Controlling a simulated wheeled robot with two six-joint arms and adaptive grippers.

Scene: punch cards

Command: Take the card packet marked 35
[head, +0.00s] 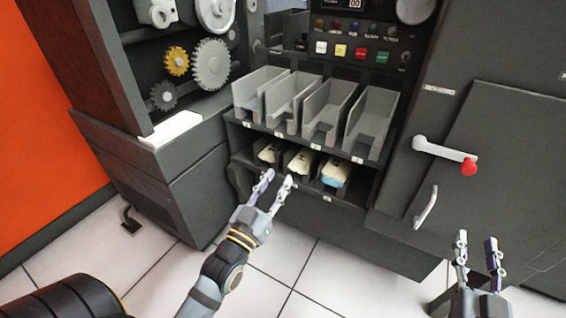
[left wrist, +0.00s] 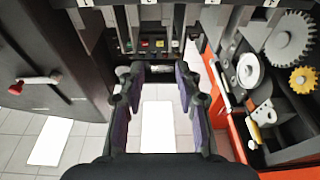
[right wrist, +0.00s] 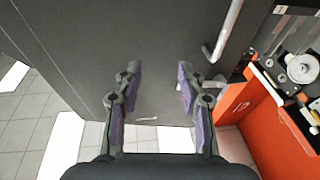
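Card packets lie in the low shelf under the grey bins in the head view: a left packet (head: 269,152), a middle packet (head: 299,160) and a right packet (head: 335,172) with a blue lower part. Their markings are too small to read, so I cannot tell which is 35. My left gripper (head: 279,177) is open and empty, just in front of the left and middle packets; its spread fingers also show in the left wrist view (left wrist: 160,75). My right gripper (head: 476,246) is open and empty at the lower right, away from the shelf; it also shows in the right wrist view (right wrist: 159,76).
Several tall grey bins (head: 325,112) stand on the shelf above the packets. A panel with coloured buttons (head: 350,51) is behind them. A crank with a red knob (head: 468,167) and a door handle (head: 425,207) stick out at right. Gears (head: 211,63) are at upper left.

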